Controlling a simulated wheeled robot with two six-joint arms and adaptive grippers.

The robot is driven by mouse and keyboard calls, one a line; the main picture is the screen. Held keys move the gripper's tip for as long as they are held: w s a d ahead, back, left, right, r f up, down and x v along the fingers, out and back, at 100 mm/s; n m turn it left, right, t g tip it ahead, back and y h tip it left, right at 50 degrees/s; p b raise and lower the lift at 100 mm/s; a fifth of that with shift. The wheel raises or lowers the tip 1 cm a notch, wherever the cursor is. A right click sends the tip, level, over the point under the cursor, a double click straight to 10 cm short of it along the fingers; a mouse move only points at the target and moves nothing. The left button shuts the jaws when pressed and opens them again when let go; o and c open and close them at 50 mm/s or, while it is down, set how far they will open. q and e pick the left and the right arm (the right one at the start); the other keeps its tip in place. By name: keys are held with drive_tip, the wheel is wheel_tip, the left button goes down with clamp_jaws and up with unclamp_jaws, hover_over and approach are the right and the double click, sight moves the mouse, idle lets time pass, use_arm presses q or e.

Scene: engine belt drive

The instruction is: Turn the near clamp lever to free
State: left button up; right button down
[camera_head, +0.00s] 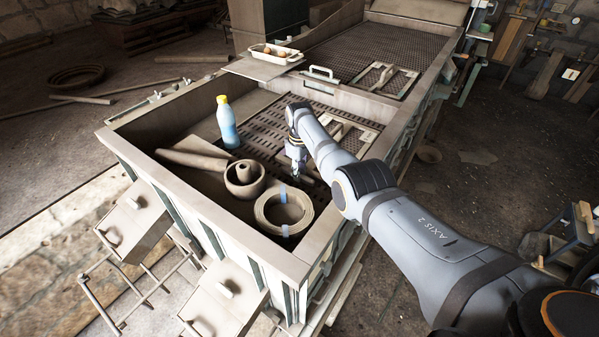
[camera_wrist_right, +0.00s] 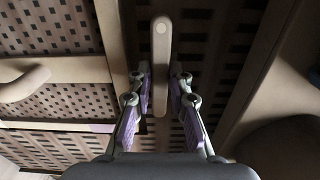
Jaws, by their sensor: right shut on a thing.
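The near clamp lever shows in the right wrist view as a pale, narrow, rounded bar (camera_wrist_right: 160,70) with a small mark near its far end. My right gripper (camera_wrist_right: 160,92) has its two fingers on either side of this bar and is shut on it. In the head view my right gripper (camera_head: 297,172) points down into the near part of the long bench, above the slotted floor. There the gripper and arm hide the lever. My left gripper is in neither view.
A blue bottle with a yellow cap (camera_head: 227,122), a small pot (camera_head: 243,180) and a ring-shaped roll (camera_head: 284,211) stand left of and below my right gripper. The bench's raised rim (camera_head: 205,215) surrounds them. A tray (camera_head: 276,55) sits at the back. A curved handle (camera_wrist_right: 24,82) shows in the wrist view.

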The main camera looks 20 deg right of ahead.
idle(0.4)
drive_tip(key=c, duration=1.2)
unclamp_jaws()
wheel_tip(320, 180, up, 12)
drive_tip(key=shift+r, duration=0.1)
